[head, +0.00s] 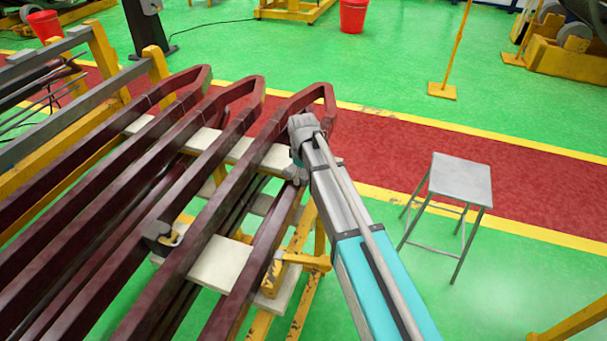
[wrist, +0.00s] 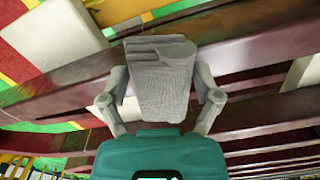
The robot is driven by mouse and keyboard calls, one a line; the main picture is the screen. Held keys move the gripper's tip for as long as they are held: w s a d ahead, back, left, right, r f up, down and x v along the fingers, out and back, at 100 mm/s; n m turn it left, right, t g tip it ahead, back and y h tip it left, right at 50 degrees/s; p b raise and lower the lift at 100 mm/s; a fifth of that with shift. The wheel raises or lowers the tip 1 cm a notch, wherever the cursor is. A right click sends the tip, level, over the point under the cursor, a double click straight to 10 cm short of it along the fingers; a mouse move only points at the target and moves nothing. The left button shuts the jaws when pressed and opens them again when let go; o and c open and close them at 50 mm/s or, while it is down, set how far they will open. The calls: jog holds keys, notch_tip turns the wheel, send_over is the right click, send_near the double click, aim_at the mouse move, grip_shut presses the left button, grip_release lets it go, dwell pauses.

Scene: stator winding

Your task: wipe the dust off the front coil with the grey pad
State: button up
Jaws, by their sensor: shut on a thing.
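The front coil (head: 238,185) is a long dark red bar loop, the rightmost of several, resting on pale blocks; its bent end shows at the top. In the wrist view the coil bars (wrist: 258,57) run across behind the pad. My gripper (head: 300,158) is shut on the grey pad (head: 302,125), near the coil's bent end. In the wrist view my gripper (wrist: 160,95) has a finger on either side of the ribbed grey pad (wrist: 160,70). The pad overlaps the coil in both views; I cannot tell whether they touch. I cannot make out dust; the pad hides part of the coil.
A yellow frame (head: 296,262) with pale support blocks (head: 222,265) stands under the coils. A dark clamp (head: 160,236) sits between bars. A grey stool (head: 461,180) stands to the right. The red walkway (head: 420,150) behind is mostly clear.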

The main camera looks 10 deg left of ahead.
jog(key=shift+f, duration=0.2)
jog(key=shift+w, duration=0.1)
jog(key=shift+w+d+r, duration=0.1)
jog(key=shift+w+d, duration=0.05)
jog(key=shift+w, duration=0.8)
jog(key=shift+w+d+r, duration=0.1)
jog(key=shift+w+d, duration=0.05)
jog(key=shift+w, duration=0.8)
jog(key=shift+r+p, duration=2.95)
jog(key=shift+p, duration=0.05)
jog(key=shift+r+p, duration=1.5)
jog(key=shift+r, duration=0.05)
jog(key=shift+f, duration=0.15)
